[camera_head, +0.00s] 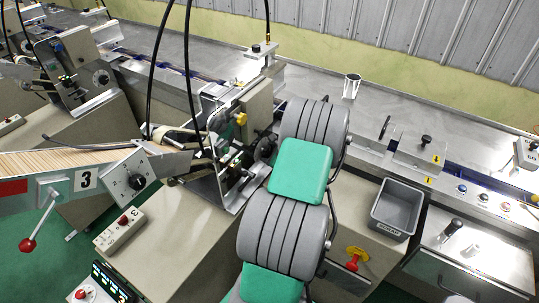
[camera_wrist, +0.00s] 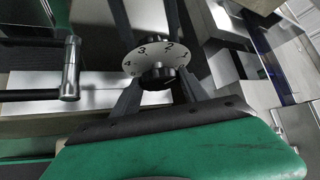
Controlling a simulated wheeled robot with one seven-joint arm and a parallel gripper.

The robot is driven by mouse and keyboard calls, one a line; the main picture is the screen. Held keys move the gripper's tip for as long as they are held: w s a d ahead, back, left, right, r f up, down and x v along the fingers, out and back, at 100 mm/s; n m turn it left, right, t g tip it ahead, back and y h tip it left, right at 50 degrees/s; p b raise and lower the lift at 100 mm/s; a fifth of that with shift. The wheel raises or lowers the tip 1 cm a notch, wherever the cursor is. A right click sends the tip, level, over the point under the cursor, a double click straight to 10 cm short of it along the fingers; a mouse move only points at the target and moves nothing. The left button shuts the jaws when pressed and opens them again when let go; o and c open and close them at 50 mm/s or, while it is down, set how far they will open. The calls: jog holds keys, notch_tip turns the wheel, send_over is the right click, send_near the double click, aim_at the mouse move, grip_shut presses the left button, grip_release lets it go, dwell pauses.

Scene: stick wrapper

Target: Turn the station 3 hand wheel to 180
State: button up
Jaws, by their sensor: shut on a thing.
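My gripper (camera_wrist: 160,83) is shut on this knob, one dark finger on each side. Which station the knob belongs to cannot be told from the wrist view. My grey and green arm stands in the middle and hides my gripper there.
A crank with a red ball (camera_head: 27,245) hangs at the left. A yellow knob (camera_head: 241,119) is on the machine left of my arm. A grey bin (camera_head: 398,208) and a red emergency button (camera_head: 356,254) are to its right. Black cables hang overhead.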

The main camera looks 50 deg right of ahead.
jog(key=h+b, duration=0.1)
jog(key=f+n+b, duration=0.1)
jog(key=b, duration=0.1)
jog(key=shift+a+t+h, duration=0.15)
jog(key=shift+t+h, duration=0.15)
jog(key=shift+h, duration=0.1)
jog(key=shift+r+n, duration=0.3)
jog(key=shift+r, duration=0.05)
jog(key=o, duration=1.4)
jog(key=shift+c, duration=0.2)
jog(key=b+v, duration=0.1)
jog(key=v, duration=0.7)
jog(key=shift+a+f, duration=0.1)
jog(key=shift+f, duration=0.05)
